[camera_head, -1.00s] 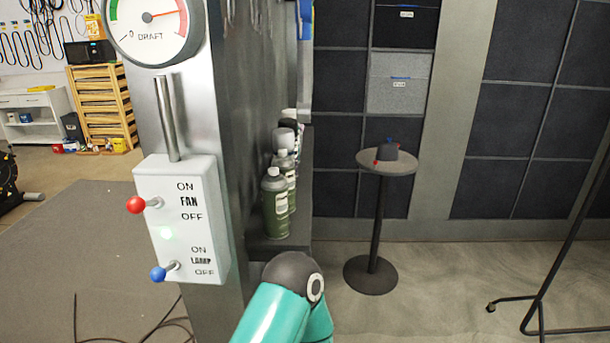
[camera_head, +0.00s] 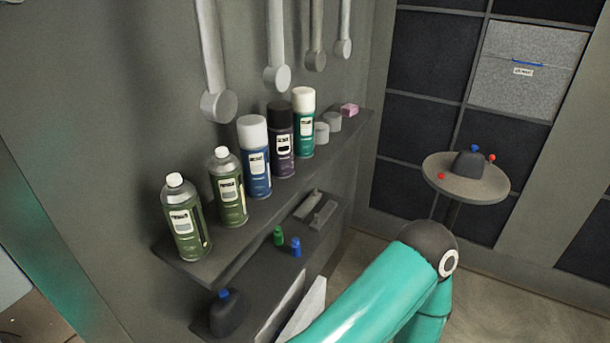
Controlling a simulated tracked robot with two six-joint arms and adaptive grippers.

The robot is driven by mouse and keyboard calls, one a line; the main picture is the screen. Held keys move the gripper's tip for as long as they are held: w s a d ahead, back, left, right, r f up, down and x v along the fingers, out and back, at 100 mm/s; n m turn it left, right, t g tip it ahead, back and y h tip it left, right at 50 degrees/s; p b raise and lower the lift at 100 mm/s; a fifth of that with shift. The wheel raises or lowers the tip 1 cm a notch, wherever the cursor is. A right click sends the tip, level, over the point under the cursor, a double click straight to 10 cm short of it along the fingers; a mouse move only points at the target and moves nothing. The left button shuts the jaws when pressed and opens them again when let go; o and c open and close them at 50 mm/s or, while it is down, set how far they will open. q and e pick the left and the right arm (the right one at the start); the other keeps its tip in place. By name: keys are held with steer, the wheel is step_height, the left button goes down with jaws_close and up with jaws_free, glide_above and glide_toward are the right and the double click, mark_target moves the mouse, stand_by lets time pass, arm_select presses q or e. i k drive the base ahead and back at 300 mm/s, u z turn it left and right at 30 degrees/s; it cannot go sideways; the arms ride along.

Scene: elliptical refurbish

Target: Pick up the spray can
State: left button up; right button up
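Several cans stand upright in a row on a dark wall shelf (camera_head: 225,250). Then come a blue can with a white cap (camera_head: 256,162), a dark purple can with a black cap (camera_head: 281,145) and a teal can with a white cap (camera_head: 304,128). Which one is the spray can of the task, I cannot tell. Neither of my grippers shows; only a teal arm link of mine is at the lower right.
Small grey tins (camera_head: 332,122) and a pink block (camera_head: 349,110) stand at the shelf's far end. A lower shelf holds a dark jug (camera_head: 225,311), a green bottle (camera_head: 279,237) and a blue bottle (camera_head: 296,246). Long-handled tools (camera_head: 275,76) hang above. A round table (camera_head: 440,163) stands at right.

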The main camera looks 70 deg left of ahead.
mark_target(225, 173)
steer(key=z, duration=0.05)
steer(key=i, duration=1.7)
steer(key=u, duration=2.55)
steer(key=i, duration=0.3)
steer(key=u, duration=2.8)
steer(key=i, duration=0.6)
steer(key=z, duration=1.25)
